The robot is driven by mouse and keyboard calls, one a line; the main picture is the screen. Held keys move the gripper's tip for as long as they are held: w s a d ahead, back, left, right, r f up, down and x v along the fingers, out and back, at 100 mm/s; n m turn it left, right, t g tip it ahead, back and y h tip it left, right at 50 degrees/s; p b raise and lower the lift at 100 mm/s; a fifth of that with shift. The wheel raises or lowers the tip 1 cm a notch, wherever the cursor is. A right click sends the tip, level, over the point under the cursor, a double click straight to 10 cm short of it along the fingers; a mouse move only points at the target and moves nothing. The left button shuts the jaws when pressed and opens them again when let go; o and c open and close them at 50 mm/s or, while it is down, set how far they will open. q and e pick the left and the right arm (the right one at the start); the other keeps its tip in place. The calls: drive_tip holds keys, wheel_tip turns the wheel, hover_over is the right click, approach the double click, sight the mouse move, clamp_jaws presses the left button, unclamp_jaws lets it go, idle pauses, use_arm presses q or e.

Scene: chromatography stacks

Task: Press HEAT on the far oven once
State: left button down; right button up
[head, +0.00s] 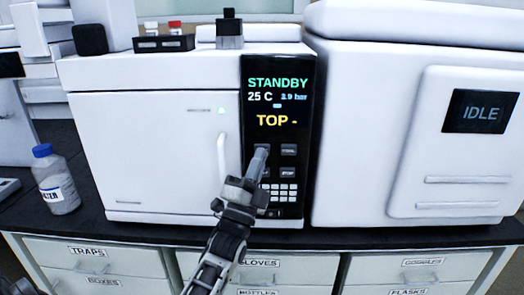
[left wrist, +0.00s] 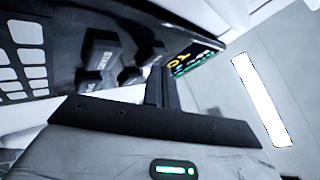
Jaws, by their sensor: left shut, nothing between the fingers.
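The oven (head: 150,150) is a white box with a black control panel (head: 279,70). In the left wrist view the shut fingers (left wrist: 160,86) are close to the raised buttons (left wrist: 103,50); contact cannot be told. My right gripper is not in view.
A white unit (head: 375,120) with an IDLE screen stands to the right of the oven. A blue-capped bottle (head: 58,185) stands on the dark bench at left. A vial rack (head: 163,43) sits on top of the oven. The oven's door handle (head: 222,155) is left of my gripper.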

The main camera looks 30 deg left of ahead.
use_arm(q)
drive_tip(key=shift+w+a, duration=0.15)
drive_tip(key=shift+w, duration=0.1)
idle(0.6)
drive_tip(key=shift+s+d+p, duration=0.3)
drive_tip(key=shift+s+d, duration=0.15)
drive_tip(key=shift+s, duration=0.3)
drive_tip(key=s+d, duration=0.1)
drive_tip(key=s+p, duration=0.1)
drive_tip(key=s, duration=0.1)
drive_tip(key=s+d+p, duration=0.1)
drive_tip(key=shift+s+d, duration=0.15)
drive_tip(key=shift+d, duration=0.2)
idle(0.6)
